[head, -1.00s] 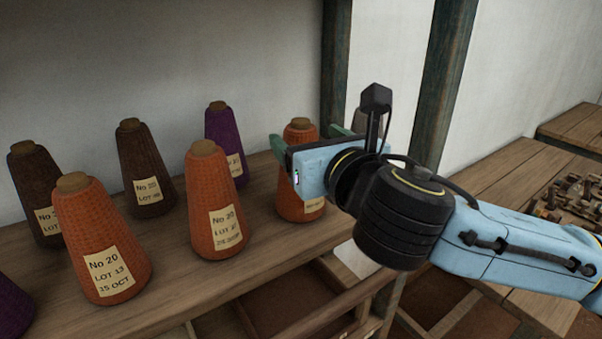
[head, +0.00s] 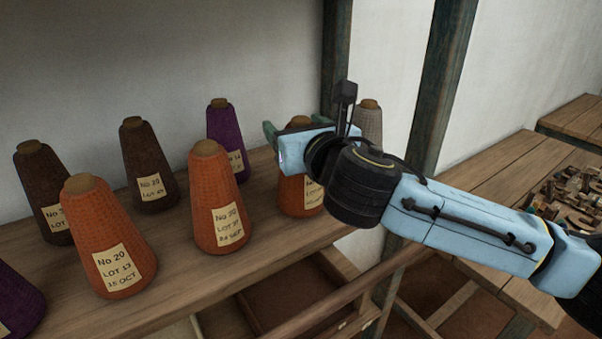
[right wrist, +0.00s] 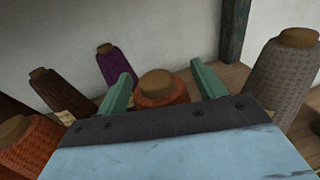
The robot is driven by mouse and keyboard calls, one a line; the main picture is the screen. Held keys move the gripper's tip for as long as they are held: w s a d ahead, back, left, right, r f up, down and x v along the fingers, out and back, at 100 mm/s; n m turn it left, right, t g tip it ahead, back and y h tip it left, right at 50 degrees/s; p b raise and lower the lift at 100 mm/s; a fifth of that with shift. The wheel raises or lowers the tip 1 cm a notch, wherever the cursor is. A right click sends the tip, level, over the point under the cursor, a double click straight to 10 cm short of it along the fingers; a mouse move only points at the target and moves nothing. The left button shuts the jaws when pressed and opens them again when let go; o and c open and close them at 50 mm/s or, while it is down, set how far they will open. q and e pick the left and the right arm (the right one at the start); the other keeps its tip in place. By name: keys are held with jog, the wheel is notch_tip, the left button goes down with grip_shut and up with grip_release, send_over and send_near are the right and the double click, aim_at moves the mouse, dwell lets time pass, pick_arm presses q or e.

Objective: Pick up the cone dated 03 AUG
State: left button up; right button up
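Three orange cones stand on the wooden shelf. The right orange cone (head: 296,196) has a label partly hidden by my right arm, so I cannot read its date. My right gripper (head: 295,127) is open at this cone's top. In the right wrist view its green fingers (right wrist: 163,88) stand either side of the cone's brown tip (right wrist: 158,83), with gaps on both sides. The front left orange cone (head: 105,225) reads No 20, LOT 13, 15 OCT. The middle orange cone (head: 212,185) has a label whose date looks like SEP. I see no readable 03 AUG. My left gripper is out of view.
Dark brown cones (head: 145,160) and a purple cone (head: 224,135) stand behind on the shelf (head: 180,275). A grey cone (right wrist: 285,85) stands close on the gripper's right. A dark post (head: 335,60) rises behind. Another wooden bench (head: 500,170) is at the right.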

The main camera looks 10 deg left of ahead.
jog(key=shift+r, duration=0.1)
jog(key=c, duration=1.3)
